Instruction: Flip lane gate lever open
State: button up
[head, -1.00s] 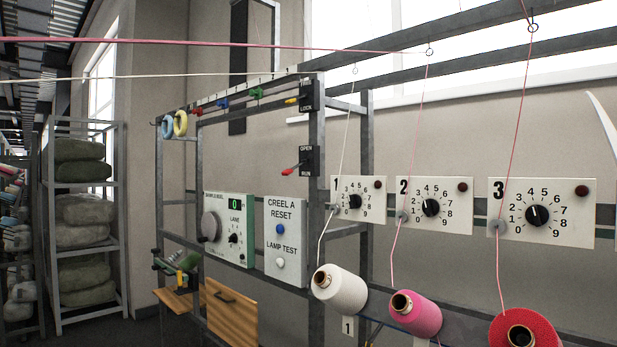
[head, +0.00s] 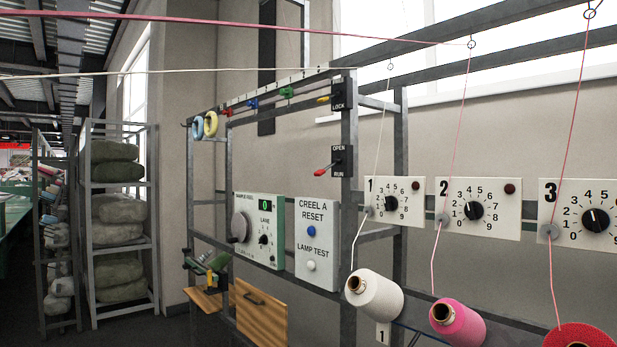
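A lever with a red tip (head: 321,172) sits on a black plate (head: 341,161) on the rack's front post. The plate is marked OPEN at the top and RUN at the bottom. The red tip points left and slightly down, towards the RUN end. Above it, a yellow-tipped lever (head: 323,99) sits on a black plate (head: 343,94) on which LOCK can be read. Which of the two is the lane gate lever, I cannot tell from the labels. My gripper is not in view.
Numbered dials (head: 400,202) and yarn cones (head: 374,297) stand to the right. Yarn strands cross overhead. A shelf of rolled bundles (head: 120,235) stands at the left.

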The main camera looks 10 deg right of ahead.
aim_at(319, 172)
jog(key=u, duration=0.15)
jog(key=i, duration=1.1)
jog(key=u, duration=2.15)
